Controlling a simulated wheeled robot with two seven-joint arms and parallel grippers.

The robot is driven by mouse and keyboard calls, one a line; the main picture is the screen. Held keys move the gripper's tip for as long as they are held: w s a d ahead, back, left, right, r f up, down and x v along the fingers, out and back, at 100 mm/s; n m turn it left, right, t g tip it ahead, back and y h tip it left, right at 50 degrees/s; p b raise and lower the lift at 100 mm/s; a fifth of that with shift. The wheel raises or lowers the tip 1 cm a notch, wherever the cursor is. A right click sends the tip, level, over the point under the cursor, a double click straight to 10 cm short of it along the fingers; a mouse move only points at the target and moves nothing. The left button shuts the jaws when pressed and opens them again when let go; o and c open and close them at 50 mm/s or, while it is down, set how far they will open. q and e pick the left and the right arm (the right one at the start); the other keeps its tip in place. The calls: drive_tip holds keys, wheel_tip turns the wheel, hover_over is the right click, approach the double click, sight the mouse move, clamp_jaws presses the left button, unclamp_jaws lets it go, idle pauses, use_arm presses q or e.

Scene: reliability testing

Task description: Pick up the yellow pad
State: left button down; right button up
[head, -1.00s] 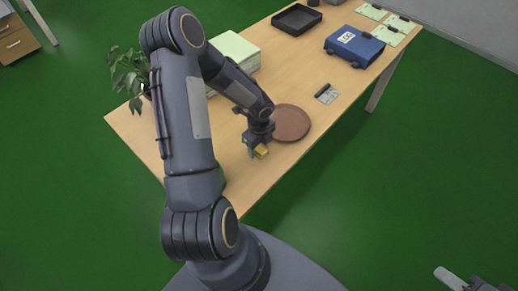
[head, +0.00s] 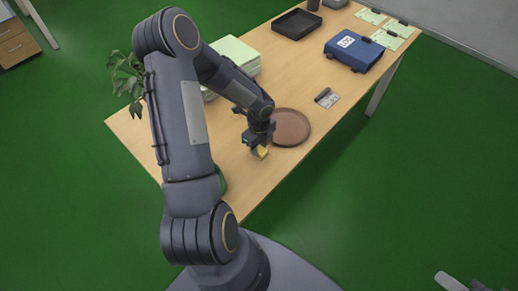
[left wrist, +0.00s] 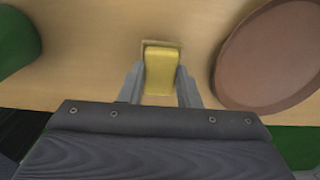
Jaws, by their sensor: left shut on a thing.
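The yellow pad (left wrist: 161,72) is between the two fingers of my left gripper (left wrist: 160,85) in the left wrist view. The fingers touch its two long sides, and the gripper is shut on it. In the head view the yellow pad (head: 262,152) shows as a small patch just below my left gripper (head: 257,146), over the near part of the wooden table. I cannot tell whether the pad touches the table. Part of my right gripper (head: 455,283) seems to show at the bottom right edge; its fingers are not clear.
A round brown tray (head: 304,127) lies close to the right of my left gripper. A stack of pale green paper (head: 238,52), a blue case (head: 353,50), a black tray (head: 297,24) and a small card (head: 327,97) are on the table (head: 205,140). A plant (head: 127,80) stands at left.

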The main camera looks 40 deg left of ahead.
use_arm(q)
drive_tip(key=s+a+r, duration=0.8)
drive_tip(key=s+r, duration=0.3)
drive_tip(key=shift+s+p, duration=0.3)
drive_tip(key=shift+p, duration=0.05)
